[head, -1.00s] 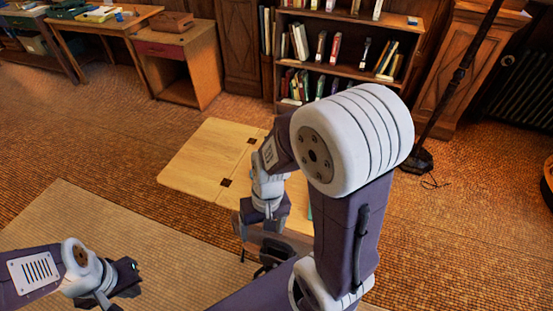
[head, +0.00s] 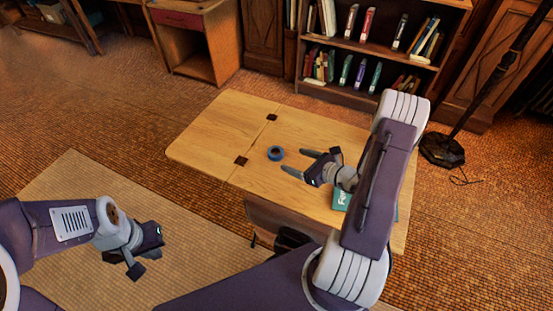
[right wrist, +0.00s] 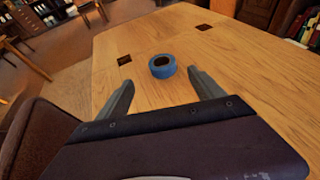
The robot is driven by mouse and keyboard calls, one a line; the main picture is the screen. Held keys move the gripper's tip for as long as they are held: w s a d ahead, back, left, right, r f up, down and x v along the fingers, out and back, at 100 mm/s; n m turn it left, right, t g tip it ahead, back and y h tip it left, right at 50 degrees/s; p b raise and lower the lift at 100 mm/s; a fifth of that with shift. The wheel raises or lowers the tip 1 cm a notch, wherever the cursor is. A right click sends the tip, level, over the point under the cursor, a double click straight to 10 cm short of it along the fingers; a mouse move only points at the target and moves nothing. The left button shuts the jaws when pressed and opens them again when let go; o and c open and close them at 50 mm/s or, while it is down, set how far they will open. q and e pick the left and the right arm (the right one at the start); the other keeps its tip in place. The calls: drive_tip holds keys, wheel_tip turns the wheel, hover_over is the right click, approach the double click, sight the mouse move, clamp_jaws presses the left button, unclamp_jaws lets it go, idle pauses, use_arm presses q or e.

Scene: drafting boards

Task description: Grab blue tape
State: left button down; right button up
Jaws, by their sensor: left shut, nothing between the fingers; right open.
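The blue tape (head: 276,153) is a small roll lying flat on the wooden table (head: 210,143). In the right wrist view the blue tape (right wrist: 162,66) lies ahead of the fingers, near the middle between them, not touching them. My right gripper (head: 296,164) is open and empty over the table, just to the right of the tape. Its two spread fingers also show in the right wrist view (right wrist: 160,92). My left gripper (head: 148,262) is shut and empty, low at the left, over the rug and away from the table.
A teal book (head: 340,198) lies on the table, partly hidden by my right arm. Two dark square inlays mark the tabletop. A brown chair (right wrist: 28,140) stands close to the table edge. A bookshelf (head: 400,58) and a lamp base (head: 441,150) stand behind. The table's left part is clear.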

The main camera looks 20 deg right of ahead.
sight(272, 151)
drive_tip(key=shift+d, duration=0.15)
drive_tip(key=shift+w+a+f, duration=0.1)
drive_tip(key=shift+w+a, duration=0.15)
drive_tip(key=x, duration=0.8)
drive_tip(key=shift+w+d+f+b, duration=0.1)
drive_tip(key=shift+w+f+b, duration=0.2)
drive_tip(key=shift+b, duration=0.05)
drive_tip(key=shift+s+r, duration=0.1)
drive_tip(key=shift+c, duration=0.4)
drive_tip(key=c, duration=1.3)
drive_tip(key=shift+c, duration=0.2)
drive_tip(key=shift+r, duration=0.1)
